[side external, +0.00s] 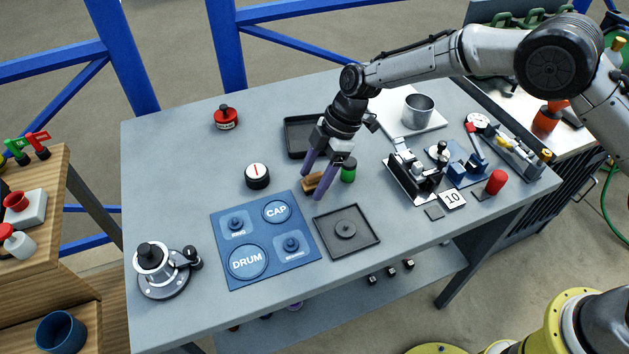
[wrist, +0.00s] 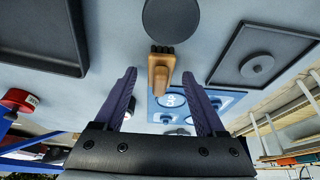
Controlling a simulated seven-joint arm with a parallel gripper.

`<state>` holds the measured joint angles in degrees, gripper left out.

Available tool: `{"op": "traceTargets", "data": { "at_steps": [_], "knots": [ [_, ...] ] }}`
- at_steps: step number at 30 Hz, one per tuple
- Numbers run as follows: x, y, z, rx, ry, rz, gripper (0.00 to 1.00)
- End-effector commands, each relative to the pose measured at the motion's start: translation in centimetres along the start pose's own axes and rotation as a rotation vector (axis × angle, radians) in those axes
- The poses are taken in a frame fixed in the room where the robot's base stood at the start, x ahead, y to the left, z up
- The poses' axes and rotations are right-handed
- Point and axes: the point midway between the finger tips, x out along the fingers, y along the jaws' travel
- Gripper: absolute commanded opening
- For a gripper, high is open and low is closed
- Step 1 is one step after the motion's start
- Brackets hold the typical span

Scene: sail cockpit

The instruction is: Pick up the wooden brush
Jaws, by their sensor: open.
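The wooden brush (side external: 313,182) lies on the grey table, behind the blue mat and beside a green-and-black cylinder. In the wrist view the brush (wrist: 161,68) shows its tan wooden body with dark bristles at one end. My gripper (side external: 316,187) is open, with its two purple fingers pointing down. In the side view the fingers appear on either side of the brush. In the wrist view the brush lies between the lines of the fingers (wrist: 163,78), a little beyond their tips. No contact with the brush is visible, and the exact height of the fingertips is unclear.
The green-and-black cylinder (side external: 348,170) stands close on the right. A blue labelled mat (side external: 222,222) and a dark square tray (side external: 366,241) lie in front. A black tray (side external: 296,136) is behind, and a dial (side external: 257,176) is to the left.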

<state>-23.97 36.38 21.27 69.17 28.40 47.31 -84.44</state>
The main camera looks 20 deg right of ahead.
Motion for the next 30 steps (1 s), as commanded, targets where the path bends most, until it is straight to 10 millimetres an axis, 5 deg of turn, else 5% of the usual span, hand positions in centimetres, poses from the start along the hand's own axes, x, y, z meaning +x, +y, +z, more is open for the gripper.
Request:
{"op": "traceTargets", "data": {
  "at_steps": [3, 15, 30],
  "knots": [
    [-0.03, 0.01, -0.01, 0.0, 0.0, 0.0, 0.72],
    [-0.07, 0.02, 0.0, 0.0, 0.0, 0.001, 0.01],
    [-0.73, 0.09, -0.3, -0.001, 0.002, 0.003, 0.0]
  ]
}}
